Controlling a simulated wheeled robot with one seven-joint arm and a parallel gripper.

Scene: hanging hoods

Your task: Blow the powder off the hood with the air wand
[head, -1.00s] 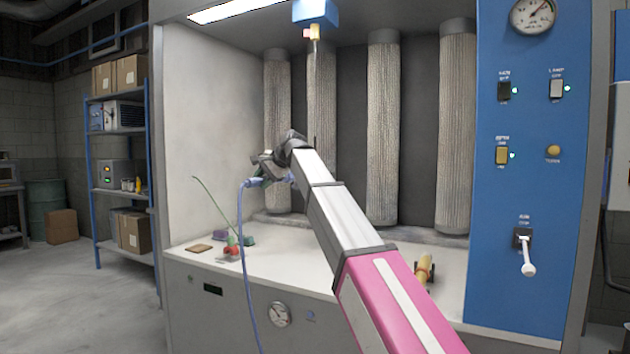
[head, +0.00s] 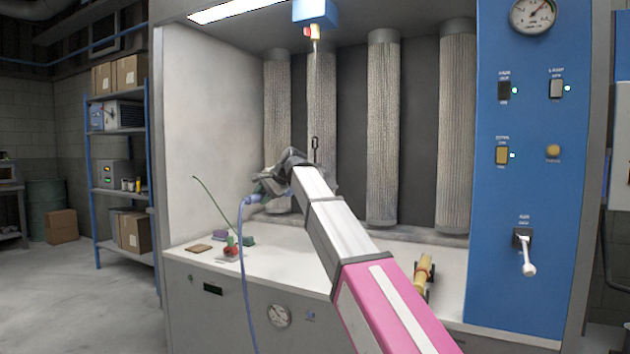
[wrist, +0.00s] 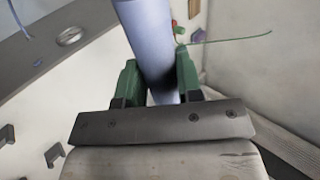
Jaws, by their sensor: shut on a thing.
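My gripper (head: 266,188) is in front of the filter columns inside the booth. In the wrist view its green fingers (wrist: 158,82) are shut on a thick lavender cylinder, which I take to be the air wand (wrist: 148,30). In the head view the lavender wand (head: 251,200) shows at the gripper's left, and a blue-purple hose (head: 244,270) runs down from it past the bench's front edge. A dark hook (head: 315,144) shows just above my wrist, below a blue block at the ceiling. I cannot make out a hanging hood or any powder; my arm hides part of that area.
On the bench (head: 285,272) stand a red piece (head: 232,246) with a thin green wire, small purple and green blocks, a brown pad (head: 198,248) and a yellow cylinder (head: 425,268) on a dark stand. A blue control panel (head: 525,190) bounds the right side.

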